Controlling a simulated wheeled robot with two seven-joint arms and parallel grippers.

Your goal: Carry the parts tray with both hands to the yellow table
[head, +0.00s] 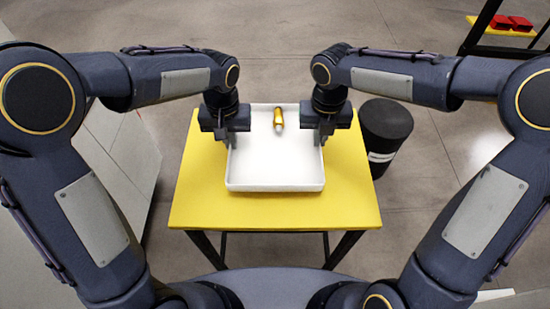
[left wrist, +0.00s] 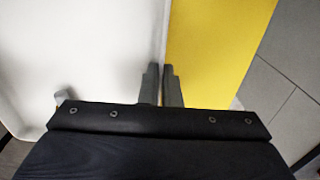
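The white parts tray (head: 275,186) is over the middle of the yellow table (head: 345,200) and looks level, seemingly resting on the top. A small gold and white part (head: 279,117) lies inside it near the far end. My left gripper (head: 230,138) is at the tray's left wall. In the left wrist view its fingers (left wrist: 163,85) are close together, one on each side of the tray wall (left wrist: 164,35). My right gripper (head: 318,138) is at the right wall in a mirrored pose, with a finger inside the tray; its outer finger is hard to see.
A black bin (head: 386,130) stands close to the table's right side. A grey cabinet or panel (head: 120,150) is to the left. Red items (head: 512,22) sit on another yellow surface at the far right. Bare yellow tabletop surrounds the tray at the front and sides.

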